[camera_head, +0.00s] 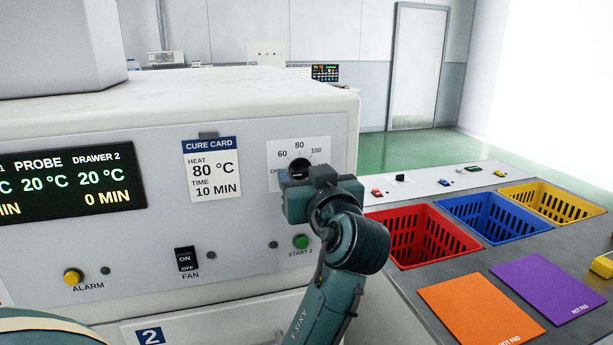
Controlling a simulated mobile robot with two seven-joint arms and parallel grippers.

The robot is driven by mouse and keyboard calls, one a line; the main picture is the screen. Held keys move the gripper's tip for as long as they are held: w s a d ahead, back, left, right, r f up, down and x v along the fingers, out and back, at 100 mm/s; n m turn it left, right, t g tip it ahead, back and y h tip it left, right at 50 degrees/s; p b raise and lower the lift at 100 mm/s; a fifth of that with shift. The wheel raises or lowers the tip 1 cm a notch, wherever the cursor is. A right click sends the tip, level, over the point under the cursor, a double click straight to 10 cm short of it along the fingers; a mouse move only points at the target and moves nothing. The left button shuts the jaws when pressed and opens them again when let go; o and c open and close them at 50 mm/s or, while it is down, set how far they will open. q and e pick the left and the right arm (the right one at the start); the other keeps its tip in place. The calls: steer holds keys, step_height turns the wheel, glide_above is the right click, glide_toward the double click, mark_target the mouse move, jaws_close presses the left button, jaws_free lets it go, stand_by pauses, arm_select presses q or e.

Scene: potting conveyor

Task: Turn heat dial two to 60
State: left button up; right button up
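Heat dial two (299,164) is a black knob on the white panel of the oven. Its scale shows 60, 80 and 100, with an off mark at left partly covered. The knob's pointer cannot be read clearly. The display (70,182) reads 20 °C and 0 MIN for drawer 2.
A cure card (211,169) reads 80 °C, 10 MIN. Below the dial is the green start 2 button (301,242); further left are the fan switch (187,260) and yellow alarm button (73,277). Red (392,214), blue (465,212) and yellow (531,190) baskets stand at right.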

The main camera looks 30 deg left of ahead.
arm_select(q)
steer(key=c, duration=1)
steer(key=shift+o, duration=0.2)
steer(key=shift+m, duration=0.3)
steer(key=m+p, duration=0.2)
steer(key=m, duration=0.1)
steer(key=shift+r+p, duration=0.15)
steer(key=shift+p, duration=0.2)
steer(key=m, duration=0.5)
steer(key=shift+m, duration=0.3)
steer(key=o, duration=1)
steer(key=shift+w, duration=0.1)
